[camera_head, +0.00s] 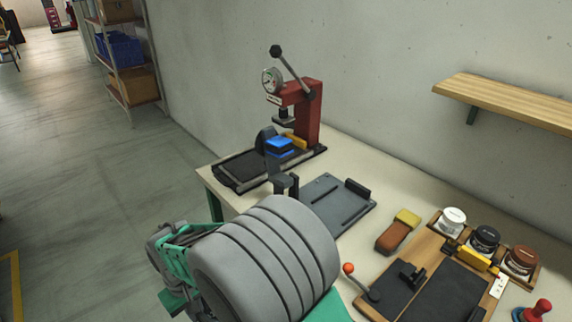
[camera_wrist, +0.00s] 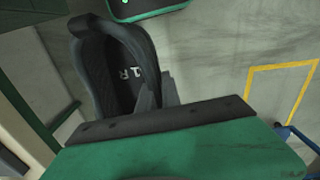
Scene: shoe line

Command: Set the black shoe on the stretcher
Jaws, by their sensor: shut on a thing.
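The black shoe (camera_wrist: 110,75) shows in the wrist view, its opening and dark insole with pale marking facing the camera. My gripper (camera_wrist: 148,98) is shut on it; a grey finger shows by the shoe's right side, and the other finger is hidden. In the head view, I cannot make out the shoe or fingertips; my large grey arm link fills the lower middle.
The bench (camera_head: 400,183) carries a red press (camera_head: 307,115), a grey plate (camera_head: 322,203), a brush (camera_head: 398,232), and several jars by a wooden board. A wall shelf (camera_head: 505,98) is at right. Floor (camera_head: 90,175) is open at left.

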